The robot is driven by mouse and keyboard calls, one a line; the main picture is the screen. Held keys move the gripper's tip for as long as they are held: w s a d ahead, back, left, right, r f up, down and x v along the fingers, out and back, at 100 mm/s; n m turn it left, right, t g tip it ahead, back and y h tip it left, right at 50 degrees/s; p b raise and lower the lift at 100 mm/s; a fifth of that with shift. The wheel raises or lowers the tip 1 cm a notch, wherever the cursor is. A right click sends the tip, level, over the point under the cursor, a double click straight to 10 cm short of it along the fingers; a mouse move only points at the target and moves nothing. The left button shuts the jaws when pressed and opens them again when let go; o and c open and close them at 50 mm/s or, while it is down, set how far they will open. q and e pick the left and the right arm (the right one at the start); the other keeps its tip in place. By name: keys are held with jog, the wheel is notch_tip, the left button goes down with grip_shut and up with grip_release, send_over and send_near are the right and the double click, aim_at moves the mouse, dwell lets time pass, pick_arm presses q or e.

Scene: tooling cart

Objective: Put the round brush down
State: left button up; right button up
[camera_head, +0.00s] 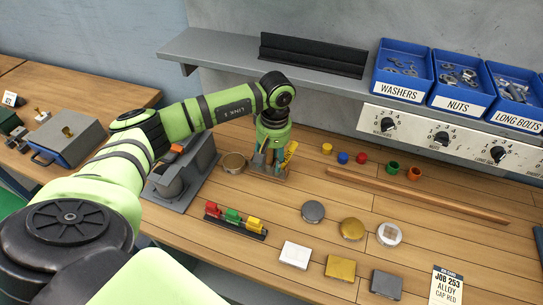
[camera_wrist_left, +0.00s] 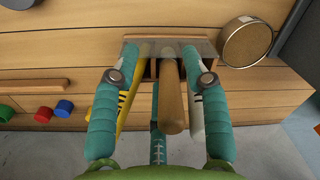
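My left gripper (camera_head: 272,158) is over a small tool holder (camera_head: 283,178) on the wooden bench. The left wrist view shows its teal fingers (camera_wrist_left: 158,55) spread apart over the holder (camera_wrist_left: 142,39). A brown wooden handle (camera_wrist_left: 172,100) stands between the fingers, with gaps at its sides. It may be the round brush; its lower end is hidden in the holder, so I cannot tell. A yellow handle (camera_wrist_left: 131,92) and a pale handle (camera_wrist_left: 195,95) stand close beside the fingers. My right gripper is in neither view.
A round tin (camera_head: 234,163) stands left of the holder, by a grey machine (camera_head: 182,176). Coloured toy-like blocks (camera_head: 232,216) on a rail lie in front. Coloured cylinders (camera_head: 361,158) and a long wooden strip (camera_head: 420,194) lie right. A shelf (camera_head: 225,51) overhangs behind.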

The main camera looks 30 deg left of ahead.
pick_arm(q)
jog(key=shift+a+r, duration=0.1)
jog(key=shift+r, duration=0.05)
notch_tip(320, 180, up, 7)
jog(key=b, duration=0.4)
jog(key=shift+f, duration=0.2)
